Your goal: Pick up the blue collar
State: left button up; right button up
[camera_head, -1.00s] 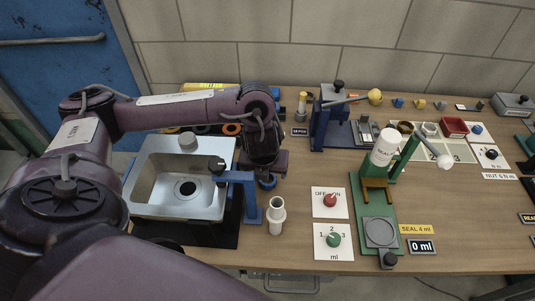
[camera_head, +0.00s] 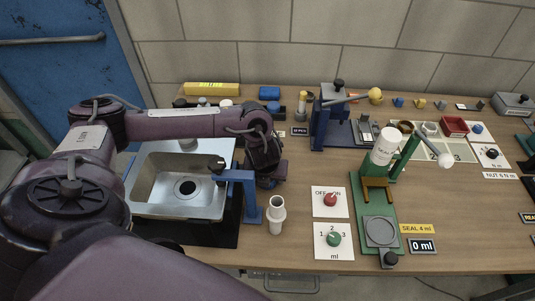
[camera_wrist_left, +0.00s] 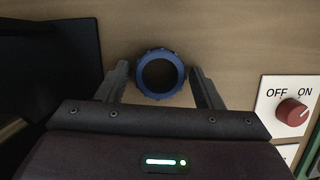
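The blue collar (camera_wrist_left: 141,75) is a ribbed ring lying on the wooden table in the left wrist view, with its round hole facing me. My left gripper (camera_wrist_left: 160,70) is open, with one finger on each side of the collar and a visible gap on both sides. How far the fingertips are above the table is hard to tell. In the head view my left gripper (camera_head: 264,176) is low over the table beside the sink, and it hides the collar there. My right gripper is not in view.
The steel sink (camera_head: 150,205) and a blue bracket (camera_head: 249,190) stand close left of my left gripper. A white pipe piece (camera_head: 277,217) stands in front. The OFF/ON panel (camera_head: 322,208) lies to the right, and a blue press stand (camera_head: 320,128) stands behind right.

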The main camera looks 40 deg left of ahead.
pick_arm(q)
jog(key=c, duration=0.7)
